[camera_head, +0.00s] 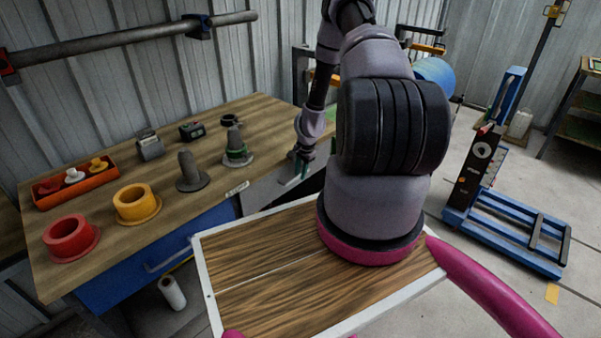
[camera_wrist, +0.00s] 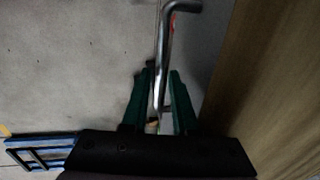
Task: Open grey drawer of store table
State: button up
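The store table (camera_head: 225,118) is a wooden-topped bench at the left in the head view. The grey drawer (camera_head: 262,194) has a pale front below the table edge, partly hidden by my tray top and arm. My gripper (camera_head: 297,172) is at this front, small and partly hidden in the head view. In the wrist view, my gripper (camera_wrist: 162,88) has its green fingers on either side of the drawer's metal bar handle (camera_wrist: 164,50). A gap shows between the handle and the right finger, so the fingers look open around it. The drawer looks closed.
A blue drawer (camera_head: 200,232) with its own handle is left of the grey one. Red (camera_head: 71,238) and yellow (camera_head: 137,203) rings, an orange tray (camera_head: 100,186) and grey parts stand on the table. A blue-based scale (camera_head: 510,240) stands on the floor at right.

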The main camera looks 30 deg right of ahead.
grip_shut()
dwell(1.4)
